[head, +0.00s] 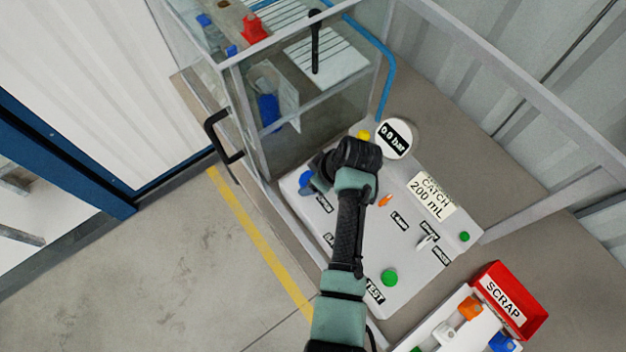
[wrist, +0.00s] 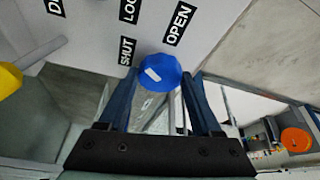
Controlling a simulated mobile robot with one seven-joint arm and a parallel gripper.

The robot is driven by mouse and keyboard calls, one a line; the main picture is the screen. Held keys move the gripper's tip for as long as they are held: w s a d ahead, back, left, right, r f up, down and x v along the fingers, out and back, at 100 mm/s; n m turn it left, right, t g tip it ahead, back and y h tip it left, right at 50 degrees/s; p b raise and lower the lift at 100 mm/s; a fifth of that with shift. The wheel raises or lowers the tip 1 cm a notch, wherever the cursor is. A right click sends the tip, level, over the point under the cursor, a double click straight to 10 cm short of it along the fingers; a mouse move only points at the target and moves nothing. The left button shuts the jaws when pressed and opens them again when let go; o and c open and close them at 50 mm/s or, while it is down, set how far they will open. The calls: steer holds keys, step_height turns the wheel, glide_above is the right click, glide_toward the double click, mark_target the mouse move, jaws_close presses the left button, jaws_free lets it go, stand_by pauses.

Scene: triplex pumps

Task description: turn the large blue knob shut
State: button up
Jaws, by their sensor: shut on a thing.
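The large blue knob (head: 305,178) is on the left edge of the white panel, partly hidden by my gripper (head: 314,184). In the wrist view the blue knob (wrist: 162,70) sits between the two fingers of my gripper (wrist: 160,82), which is shut on it. A short white mark on the knob's face lies left of its middle, on the side near the SHUT label (wrist: 127,51). The OPEN label (wrist: 179,24) is above and to the right of the knob.
A yellow knob (head: 363,135) is near the round gauge (head: 396,139) reading 0.0 bar. An orange lever (head: 385,200) and a green button (head: 389,278) are on the panel. A glass case (head: 300,150) stands behind; a red SCRAP bin (head: 508,300) is at lower right.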

steer(key=n+b, duration=0.1)
steer(key=n, duration=0.1)
steer(key=n+g+b, duration=0.1)
steer(key=n+b, duration=0.1)
steer(key=shift+w+d+f+g+y, duration=0.1)
steer(key=shift+w+f+g+y, duration=0.1)
steer(key=shift+g+y, duration=0.15)
steer(key=shift+r+n+g+b, duration=0.15)
steer(key=shift+n+g+b, duration=0.6)
steer(key=shift+n, duration=0.95)
steer(key=o, duration=1.4)
steer(key=shift+p+v, duration=0.8)
steer(key=shift+v, duration=5.75)
